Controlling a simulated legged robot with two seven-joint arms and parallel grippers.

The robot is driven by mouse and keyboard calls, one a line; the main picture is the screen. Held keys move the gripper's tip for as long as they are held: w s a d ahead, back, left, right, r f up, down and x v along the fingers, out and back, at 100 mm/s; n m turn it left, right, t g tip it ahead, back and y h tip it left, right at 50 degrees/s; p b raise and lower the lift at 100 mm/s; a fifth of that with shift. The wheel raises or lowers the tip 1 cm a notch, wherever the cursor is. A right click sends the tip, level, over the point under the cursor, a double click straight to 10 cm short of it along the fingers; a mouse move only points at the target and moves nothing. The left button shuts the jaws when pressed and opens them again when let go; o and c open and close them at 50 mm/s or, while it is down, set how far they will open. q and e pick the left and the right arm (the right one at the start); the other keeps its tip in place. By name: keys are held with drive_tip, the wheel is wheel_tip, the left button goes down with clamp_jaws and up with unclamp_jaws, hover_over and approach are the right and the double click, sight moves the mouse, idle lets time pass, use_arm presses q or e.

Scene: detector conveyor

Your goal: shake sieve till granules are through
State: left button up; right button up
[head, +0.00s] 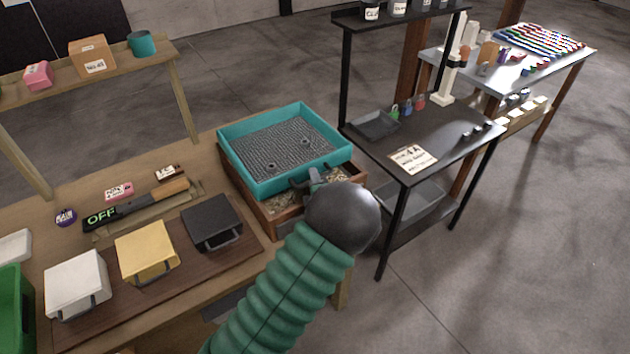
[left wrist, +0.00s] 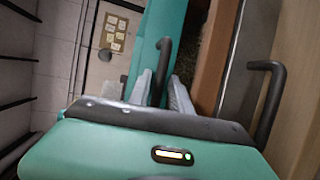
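The sieve (head: 237,165) has a teal frame and a grey mesh floor and sits over a brown wooden box (head: 262,217) at the right of the bench. Two small ring-like pieces show on the mesh; I cannot tell whether granules lie there. Tan granules (head: 284,201) show in the box beneath the near edge. My left gripper (head: 314,181) is at the sieve's near side. In the left wrist view its fingers (left wrist: 162,92) close on either side of the sieve's dark handle (left wrist: 163,62). My arm and wrist ball hide part of the box. My right gripper is out of view.
White (head: 77,284), yellow (head: 146,250) and black (head: 211,222) lidded bins stand left of my arm. A detector wand marked OFF (head: 102,216) lies behind them. A dark metal shelf (head: 450,150) stands close to the right of the sieve.

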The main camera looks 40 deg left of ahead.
use_arm(q)
drive_tip(key=shift+w+r, duration=0.15)
drive_tip(key=shift+r, duration=0.15)
drive_tip(key=shift+d, duration=0.2)
drive_tip(key=b+v, duration=0.1)
drive_tip(key=v, duration=1.5)
drive_tip(key=shift+s+b, duration=0.35)
drive_tip(key=shift+b, duration=0.05)
drive_tip(key=shift+d+f, duration=0.1)
drive_tip(key=shift+f, duration=0.05)
